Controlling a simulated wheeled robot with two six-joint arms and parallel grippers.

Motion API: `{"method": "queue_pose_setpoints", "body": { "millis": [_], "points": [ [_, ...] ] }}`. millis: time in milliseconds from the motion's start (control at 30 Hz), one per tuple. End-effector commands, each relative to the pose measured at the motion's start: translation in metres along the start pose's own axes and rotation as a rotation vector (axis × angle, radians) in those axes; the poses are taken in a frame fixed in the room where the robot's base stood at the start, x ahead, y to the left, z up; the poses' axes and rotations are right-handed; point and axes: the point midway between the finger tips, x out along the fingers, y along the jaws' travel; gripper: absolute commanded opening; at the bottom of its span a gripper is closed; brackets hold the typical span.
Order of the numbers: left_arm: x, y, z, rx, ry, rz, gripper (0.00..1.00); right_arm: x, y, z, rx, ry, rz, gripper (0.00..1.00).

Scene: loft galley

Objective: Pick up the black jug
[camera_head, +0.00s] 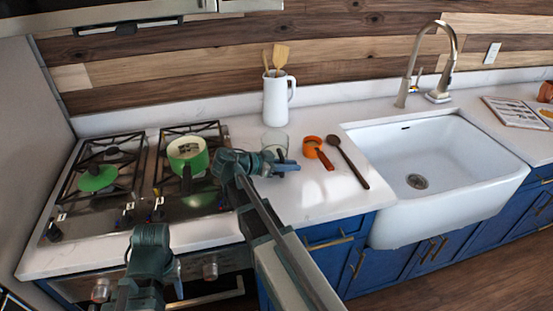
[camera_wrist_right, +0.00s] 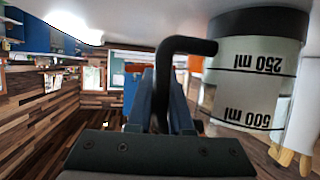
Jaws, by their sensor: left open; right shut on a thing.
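The jug is a clear measuring jug (camera_wrist_right: 248,90) with a black band, a black handle (camera_wrist_right: 188,46) and 250 ml and 500 ml marks. It appears upside down in the right wrist view. My right gripper (camera_wrist_right: 160,105) is shut on the black handle, with the jug to the right. In the head view the clear jug (camera_head: 275,142) is on or just above the counter, behind my right gripper (camera_head: 288,165); I cannot tell whether it touches. My left gripper (camera_head: 174,276) is open and empty, low in front of the stove.
A white pitcher (camera_head: 276,102) with wooden utensils stands behind the jug. A green pan (camera_head: 188,154) and a green piece (camera_head: 97,178) are on the stove at left.

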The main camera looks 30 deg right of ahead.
Motion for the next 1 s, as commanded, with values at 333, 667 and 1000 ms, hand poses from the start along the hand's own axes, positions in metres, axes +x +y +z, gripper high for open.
{"method": "queue_pose_setpoints", "body": {
  "millis": [333, 667, 1000],
  "points": [
    [0.0, 0.0, 0.0, 0.0, 0.0, 0.0, 0.5, -0.0001, -0.0002, 0.0001, 0.0, 0.0, 0.0, 0.0],
    [-0.0002, 0.0, 0.0, 0.0, 0.0, 0.0, 0.5, -0.0001, -0.0002, -0.0004, 0.001, 0.001, -0.001, 0.0],
    [-0.0093, -0.0009, 0.0005, 0.0, 0.0, 0.0, 0.5, -0.0036, -0.0001, -0.009, 0.001, 0.002, 0.0, 0.0]
  ]
}}
